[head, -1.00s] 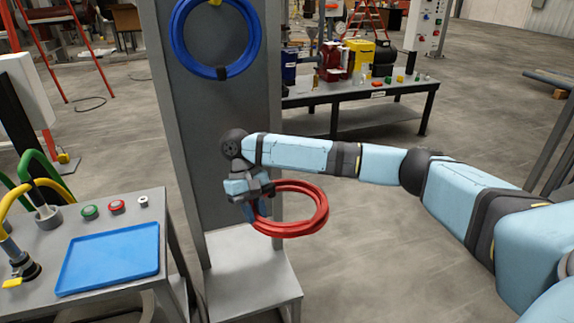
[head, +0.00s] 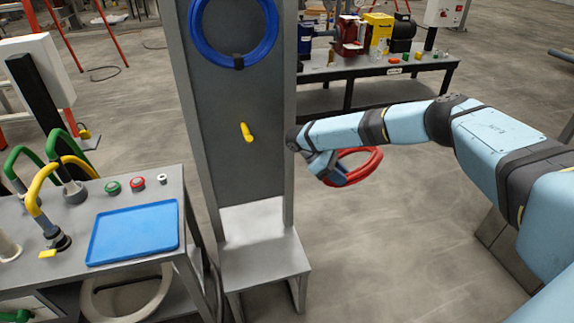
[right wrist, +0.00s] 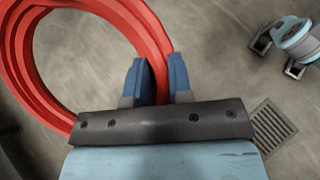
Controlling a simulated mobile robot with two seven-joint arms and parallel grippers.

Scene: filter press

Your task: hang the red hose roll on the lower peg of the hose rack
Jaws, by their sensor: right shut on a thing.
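The red hose roll (head: 366,166) is held by my right gripper (head: 337,174), to the right of the hose rack (head: 228,175) and clear of it. In the right wrist view the red hose roll (right wrist: 22,65) fills the upper left, and one side of its ring runs between the two blue fingers of my right gripper (right wrist: 160,80). The lower peg (head: 246,132) is yellow, bare and sticks out of the rack's grey panel. A blue hose roll (head: 272,38) hangs higher on the panel. My left gripper is not in view.
A grey bench with a blue tray (head: 135,232), buttons and yellow and green hoses stands left of the rack. The rack's low step (head: 262,255) juts forward. A table with machines (head: 375,66) stands behind. The floor right of the rack is open.

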